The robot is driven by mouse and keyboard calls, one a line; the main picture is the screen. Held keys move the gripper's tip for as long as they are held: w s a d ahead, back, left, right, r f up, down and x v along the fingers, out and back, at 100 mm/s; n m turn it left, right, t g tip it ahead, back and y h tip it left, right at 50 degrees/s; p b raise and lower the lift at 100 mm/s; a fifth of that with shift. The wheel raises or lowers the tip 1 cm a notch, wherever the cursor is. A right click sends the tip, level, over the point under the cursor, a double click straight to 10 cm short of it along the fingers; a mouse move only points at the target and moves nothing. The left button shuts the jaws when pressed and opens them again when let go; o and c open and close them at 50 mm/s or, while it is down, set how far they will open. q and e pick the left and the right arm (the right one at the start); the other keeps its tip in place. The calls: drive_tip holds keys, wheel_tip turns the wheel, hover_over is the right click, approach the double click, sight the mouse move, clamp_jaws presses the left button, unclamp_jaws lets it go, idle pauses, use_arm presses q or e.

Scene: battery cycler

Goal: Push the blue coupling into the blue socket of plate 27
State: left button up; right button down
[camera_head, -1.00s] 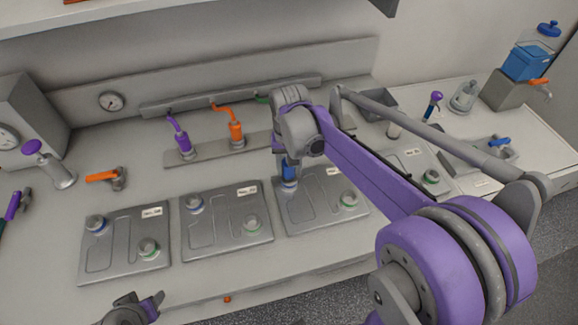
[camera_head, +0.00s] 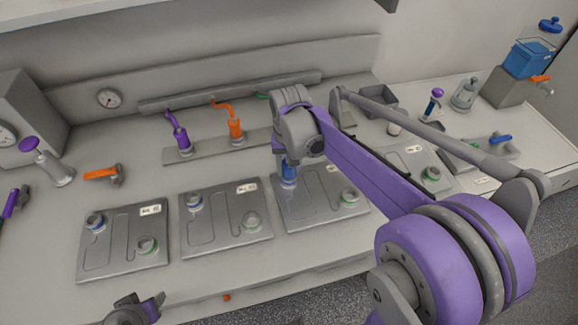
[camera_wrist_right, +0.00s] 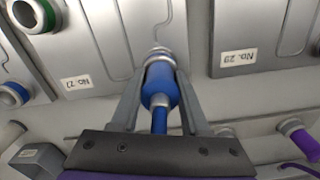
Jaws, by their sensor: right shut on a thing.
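The blue coupling (camera_head: 288,174) is upright over the far left corner of plate 27 (camera_head: 318,208). In the right wrist view the coupling (camera_wrist_right: 160,84) sits between the two grey fingers of my right gripper (camera_wrist_right: 161,76), which is shut on it. Its lower end meets the pale ring of the socket (camera_wrist_right: 158,53) on plate 27 (camera_wrist_right: 95,50); how deep it sits I cannot tell. The socket's blue colour is hidden in both views. What seems to be my left gripper (camera_head: 136,308) is at the bottom edge, away from the plates; its jaws are unclear.
Plate 29 (camera_wrist_right: 262,35) lies beside plate 27. Another plate (camera_head: 122,245) is at the far left, and one (camera_head: 415,165) is right of plate 27. Purple (camera_head: 180,140) and orange (camera_head: 236,130) handled fittings stand behind. My right arm covers much of the right side.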

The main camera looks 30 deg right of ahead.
unclamp_jaws()
idle(0.5)
wheel_tip(320, 180, up, 11)
drive_tip(key=shift+f+p, duration=0.15)
drive_tip(key=shift+p, duration=0.2)
drive_tip(key=s+a+f+n+t, duration=0.2)
drive_tip(key=s+f, duration=0.2)
drive_tip(key=s, duration=0.1)
drive_tip(key=s+a+f+n+t, duration=0.1)
drive_tip(key=s+a+f, duration=0.1)
drive_tip(key=s+f, duration=0.2)
drive_tip(key=s+a+f+n+t, duration=0.2)
drive_tip(key=s+f, duration=0.2)
drive_tip(key=s, duration=0.2)
drive_tip(key=shift+a+n+t, duration=0.3)
drive_tip(key=shift+a, duration=0.1)
